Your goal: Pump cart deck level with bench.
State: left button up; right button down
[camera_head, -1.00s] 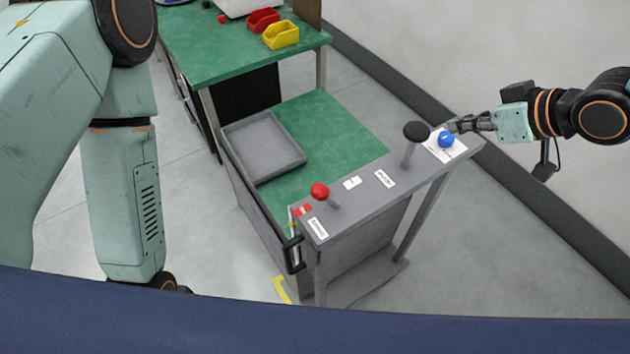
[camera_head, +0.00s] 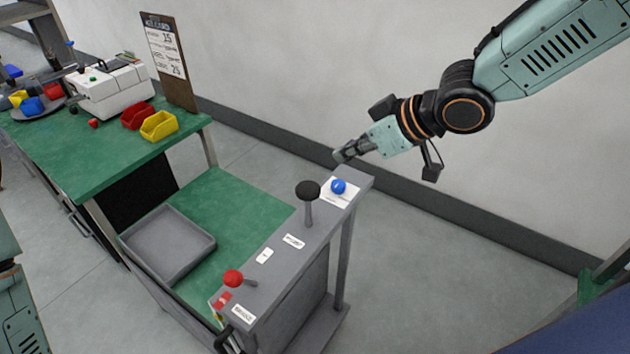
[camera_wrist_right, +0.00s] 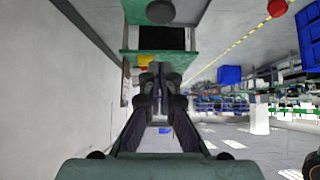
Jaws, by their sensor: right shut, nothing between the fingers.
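The cart has a green deck (camera_head: 243,207) with a grey control panel (camera_head: 285,262) along its near right side. The deck lies lower than the green bench top (camera_head: 85,160). On the panel stand a red-knobbed lever (camera_head: 233,278), a black-knobbed lever (camera_head: 308,190) and a blue knob (camera_head: 338,186) on a white plate. My right gripper (camera_head: 343,154) is shut and empty, in the air near the blue knob, apart from it in the picture. It also shows in the right wrist view (camera_wrist_right: 157,72). My left gripper is out of view; only part of my left arm shows.
A grey tray (camera_head: 190,240) lies on the deck. The bench holds a red bin (camera_head: 137,117), a yellow bin (camera_head: 159,126), a white machine (camera_head: 112,92) and a clipboard board (camera_head: 168,60). A wall stands behind the cart; the floor to the right is clear.

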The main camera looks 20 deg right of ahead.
jog(key=f, duration=0.1)
jog(key=b, duration=0.1)
send_over(305, 187)
jog(key=s+d, duration=0.2)
jog(key=f, duration=0.6)
jog(key=shift+a+f, duration=0.15)
jog(key=shift+a, duration=0.1)
notch_tip(305, 187, down, 2)
jog(key=shift+s+f+b, duration=0.1)
jog(key=shift+s+b, duration=0.05)
jog(key=shift+b, duration=0.15)
jog(key=shift+d+f, duration=0.1)
jog(key=shift+f, duration=0.45)
jog(key=shift+f, duration=0.15)
